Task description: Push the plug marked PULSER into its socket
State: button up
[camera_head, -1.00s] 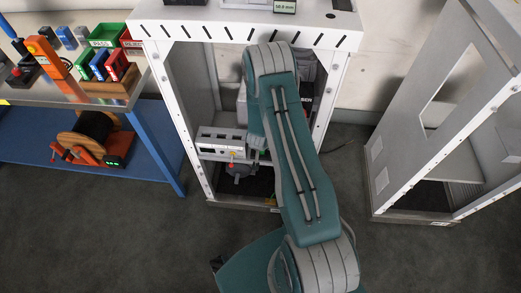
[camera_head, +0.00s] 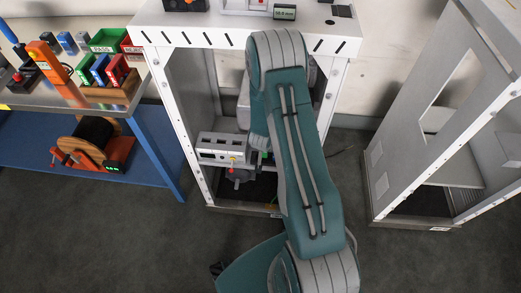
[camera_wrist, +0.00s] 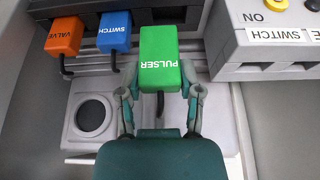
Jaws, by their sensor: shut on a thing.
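The green plug marked PULSER (camera_wrist: 160,52) is held between the fingers of my gripper (camera_wrist: 160,97) in the wrist view. Its label reads upside down, and a dark cable hangs from its near end. The blue SWITCH plug (camera_wrist: 114,31) and the orange VALVE plug (camera_wrist: 64,35) sit to its left, apart from it. A grey box (camera_wrist: 237,45) with SWITCH and ON labels is at the right. I cannot make out the PULSER socket. In the head view my arm hides the gripper, and the grey box (camera_head: 222,150) shows left of the arm.
A white frame (camera_head: 168,110) surrounds the work space, with posts on both sides. A second frame (camera_head: 378,190) stands at the right. A blue bench (camera_head: 165,150) with small coloured boxes stands at the left. A round dark opening (camera_wrist: 90,114) shows below the other plugs.

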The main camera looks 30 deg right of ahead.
jog(key=s+r, duration=0.7)
jog(key=s, duration=0.4)
jog(key=shift+s+a, duration=0.25)
jog(key=shift+s, duration=0.1)
jog(key=w+a+r+n+y, duration=0.1)
jog(key=w+a+r+n, duration=0.2)
jog(key=w+a, duration=0.4)
jog(key=w+a+r+n+y, duration=0.1)
jog(key=w+a+r+n, duration=0.2)
jog(key=w+a+r, duration=0.2)
jog(key=w+a, duration=0.2)
jog(key=w, duration=0.1)
jog(key=shift+w+n+t, duration=0.15)
jog(key=shift+n+t, duration=0.25)
